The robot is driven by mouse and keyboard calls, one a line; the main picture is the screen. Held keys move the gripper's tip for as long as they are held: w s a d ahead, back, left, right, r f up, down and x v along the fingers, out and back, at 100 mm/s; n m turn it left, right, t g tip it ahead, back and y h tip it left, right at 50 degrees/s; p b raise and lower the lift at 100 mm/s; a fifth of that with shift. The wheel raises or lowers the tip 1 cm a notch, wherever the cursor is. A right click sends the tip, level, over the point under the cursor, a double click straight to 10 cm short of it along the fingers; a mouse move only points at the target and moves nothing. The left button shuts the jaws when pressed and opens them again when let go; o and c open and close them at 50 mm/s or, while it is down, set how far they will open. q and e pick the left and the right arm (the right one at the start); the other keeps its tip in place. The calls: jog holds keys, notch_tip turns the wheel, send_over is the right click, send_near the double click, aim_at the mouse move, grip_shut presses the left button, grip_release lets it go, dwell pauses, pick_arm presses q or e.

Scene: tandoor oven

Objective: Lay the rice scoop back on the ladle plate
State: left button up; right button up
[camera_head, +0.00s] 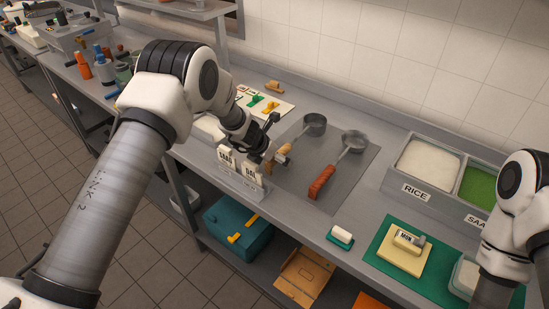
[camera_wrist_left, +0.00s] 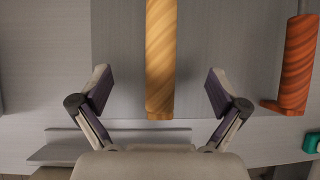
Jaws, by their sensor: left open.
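Two ladle-like scoops lie on the grey ladle plate (camera_head: 292,187). One has a metal bowl (camera_head: 314,122) and a tan wooden handle (camera_wrist_left: 160,55); the other has a metal bowl (camera_head: 354,140) and an orange-red handle (camera_head: 322,183), also at the right of the left wrist view (camera_wrist_left: 297,65). I cannot tell which one is the rice scoop. My left gripper (camera_head: 279,158) is open over the tan handle's end. In the left wrist view its fingers (camera_wrist_left: 160,76) stand either side of the handle, with gaps. My right gripper is out of view.
A bin labelled RICE (camera_head: 430,165) and a green-filled bin (camera_head: 480,187) stand right of the plate. Small label blocks (camera_head: 240,168) stand at the counter's front edge by my left gripper. A green mat (camera_head: 385,262) with a yellow block lies front right.

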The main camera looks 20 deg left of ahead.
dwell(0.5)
pick_arm(q)
jog(key=shift+v, duration=1.55)
jog(key=v, duration=0.6)
jog(key=shift+f, duration=0.1)
